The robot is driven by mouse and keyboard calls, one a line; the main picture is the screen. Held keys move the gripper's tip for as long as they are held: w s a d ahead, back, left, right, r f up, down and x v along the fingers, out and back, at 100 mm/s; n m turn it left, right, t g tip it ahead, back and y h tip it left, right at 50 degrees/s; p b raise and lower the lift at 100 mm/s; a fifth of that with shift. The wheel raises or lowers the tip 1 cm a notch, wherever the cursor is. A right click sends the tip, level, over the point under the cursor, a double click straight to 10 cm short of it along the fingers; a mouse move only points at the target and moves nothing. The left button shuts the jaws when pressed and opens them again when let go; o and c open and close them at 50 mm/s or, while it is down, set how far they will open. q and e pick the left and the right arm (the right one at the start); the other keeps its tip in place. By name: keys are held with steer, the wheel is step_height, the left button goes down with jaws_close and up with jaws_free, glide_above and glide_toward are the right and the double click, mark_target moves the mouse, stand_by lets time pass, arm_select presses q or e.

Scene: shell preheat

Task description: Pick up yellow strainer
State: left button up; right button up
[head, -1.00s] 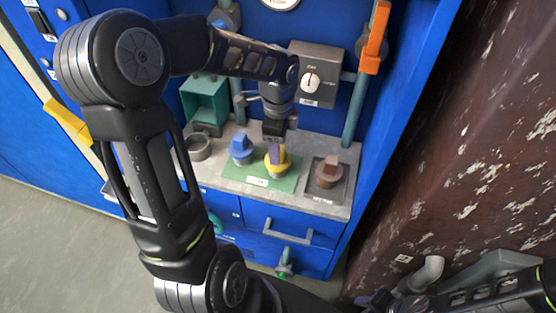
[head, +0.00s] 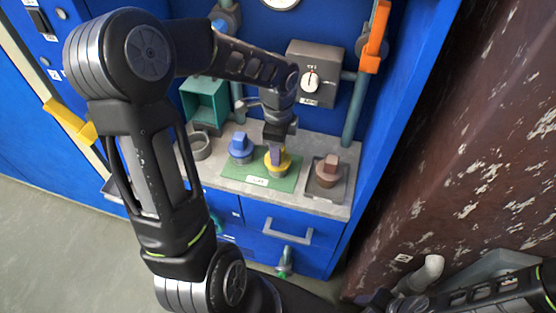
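The yellow strainer (head: 284,165) stands on the green mat (head: 232,171) on the grey counter, between a blue strainer and a brown one. My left gripper (head: 276,154) points down from above, with its fingers at the yellow strainer's upper part. The fingers hide most of its handle, and I cannot tell whether they are closed on it. My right gripper (head: 376,298) is partly visible at the bottom right, far from the strainers; its opening is not clear.
The blue strainer (head: 240,151) is close on the left. The brown strainer (head: 328,172) sits on a dark square plate on the right. A grey ring (head: 200,146) and a teal box (head: 205,102) are farther left. A grey dial box (head: 315,75) hangs behind.

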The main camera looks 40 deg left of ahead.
arm_select(q)
jaws_close()
stand_by(0.3)
stand_by(0.4)
step_height(320, 180, up, 10)
stand_by(0.4)
stand_by(0.5)
